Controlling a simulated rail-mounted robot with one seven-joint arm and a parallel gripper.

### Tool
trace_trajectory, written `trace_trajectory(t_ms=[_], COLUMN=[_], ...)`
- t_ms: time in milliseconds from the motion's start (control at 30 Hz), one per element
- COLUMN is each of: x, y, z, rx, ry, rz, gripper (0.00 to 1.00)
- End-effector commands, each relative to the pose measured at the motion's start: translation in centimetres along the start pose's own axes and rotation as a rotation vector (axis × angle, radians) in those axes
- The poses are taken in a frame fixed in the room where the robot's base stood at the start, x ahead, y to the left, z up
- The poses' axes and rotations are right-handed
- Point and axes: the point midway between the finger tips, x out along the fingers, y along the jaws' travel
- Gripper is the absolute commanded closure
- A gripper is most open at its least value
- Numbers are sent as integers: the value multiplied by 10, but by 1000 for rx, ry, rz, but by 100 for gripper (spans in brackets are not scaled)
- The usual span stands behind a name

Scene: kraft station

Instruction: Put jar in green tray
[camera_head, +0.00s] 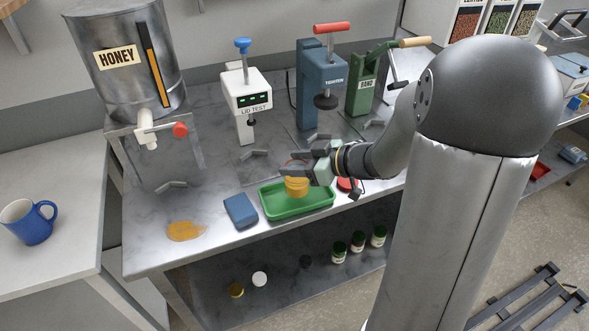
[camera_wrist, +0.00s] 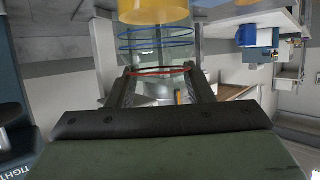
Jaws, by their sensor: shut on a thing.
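The jar (camera_head: 296,187) has amber honey in its lower part and a clear upper part. In the head view it appears upright over the green tray (camera_head: 300,211); I cannot tell whether its base touches the tray floor. My gripper (camera_head: 311,168) reaches in from the right and is shut on the jar's upper part. In the wrist view the jar (camera_wrist: 155,40) sits between my two fingers (camera_wrist: 160,85), with its yellow end at the top edge, blue rings and a red ring around the clear part. The fingers partly hide the jar in the head view.
A blue block-like pad (camera_head: 240,211) lies just left of the tray, and a honey spill (camera_head: 186,231) farther left. A red disc (camera_head: 347,185) lies right of the tray. The honey tank (camera_head: 128,75), lid tester (camera_head: 246,95) and tightener (camera_head: 322,85) stand behind.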

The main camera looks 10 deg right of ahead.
Motion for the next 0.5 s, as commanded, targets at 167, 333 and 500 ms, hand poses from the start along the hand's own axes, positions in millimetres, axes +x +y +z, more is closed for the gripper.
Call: trace_trajectory(t_ms=[167, 333, 500], x=[12, 16, 16], y=[4, 4, 4], z=[22, 32, 31], rx=[5, 1, 0], ry=[0, 1, 1], rz=[-1, 0, 0], gripper=[100, 100, 100])
